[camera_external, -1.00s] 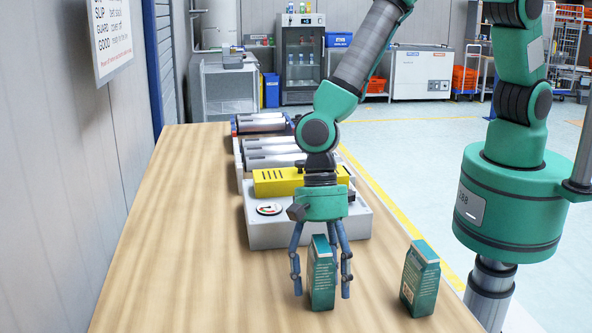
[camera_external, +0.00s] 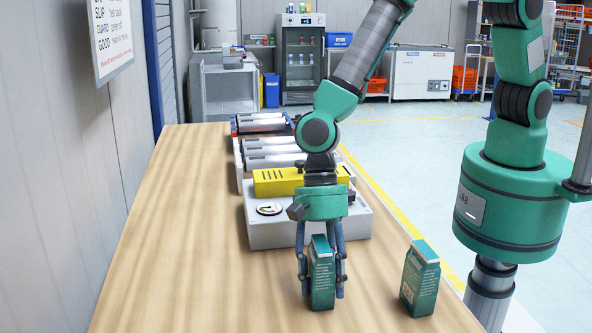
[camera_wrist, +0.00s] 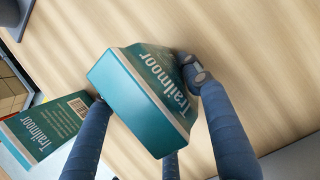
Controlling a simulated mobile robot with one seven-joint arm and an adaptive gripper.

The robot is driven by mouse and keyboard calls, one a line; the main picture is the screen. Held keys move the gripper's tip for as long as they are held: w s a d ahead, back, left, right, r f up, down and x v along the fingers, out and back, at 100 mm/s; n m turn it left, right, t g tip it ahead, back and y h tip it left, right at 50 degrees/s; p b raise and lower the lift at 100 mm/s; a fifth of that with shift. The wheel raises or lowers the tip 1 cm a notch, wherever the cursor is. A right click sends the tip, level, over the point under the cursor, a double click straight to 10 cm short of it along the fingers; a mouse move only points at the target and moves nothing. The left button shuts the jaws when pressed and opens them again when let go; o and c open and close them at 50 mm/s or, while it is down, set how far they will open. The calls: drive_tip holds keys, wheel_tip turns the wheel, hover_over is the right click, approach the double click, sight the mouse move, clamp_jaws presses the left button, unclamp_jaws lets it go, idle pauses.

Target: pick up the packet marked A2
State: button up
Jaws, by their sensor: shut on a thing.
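Two teal packets stand on the wooden table (camera_external: 190,240). One packet (camera_external: 321,275) is between the fingers of my gripper (camera_external: 321,284), which is shut on it; its base looks to be at the table surface. In the wrist view this packet (camera_wrist: 130,100) shows its teal top and the word "Trailmoor", with fingers pressed to its sides. The other packet (camera_external: 420,280) stands apart to the right, near the table's right edge, and also shows at the left of the wrist view (camera_wrist: 45,130). No A2 mark is readable on either packet.
Behind my gripper stands a grey device with a yellow top (camera_external: 275,182) and a dial (camera_external: 269,209). Several silver cylinders (camera_external: 270,150) lie beyond it. A wall with a sign (camera_external: 111,35) is at the left. The table's left part is clear.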

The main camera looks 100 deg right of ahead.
sight(326, 262)
drive_tip(key=shift+r, duration=0.8)
wheel_tip(326, 262, up, 2)
drive_tip(key=shift+r+p, duration=0.25)
drive_tip(key=shift+p, duration=0.25)
drive_tip(key=s+d, duration=0.2)
drive_tip(key=s, duration=0.3)
drive_tip(key=s+d, duration=0.2)
drive_tip(key=s, duration=0.2)
drive_tip(key=s+d+r, duration=0.1)
drive_tip(key=s+d, duration=0.1)
drive_tip(key=s, duration=0.3)
drive_tip(key=shift+s+d, duration=0.3)
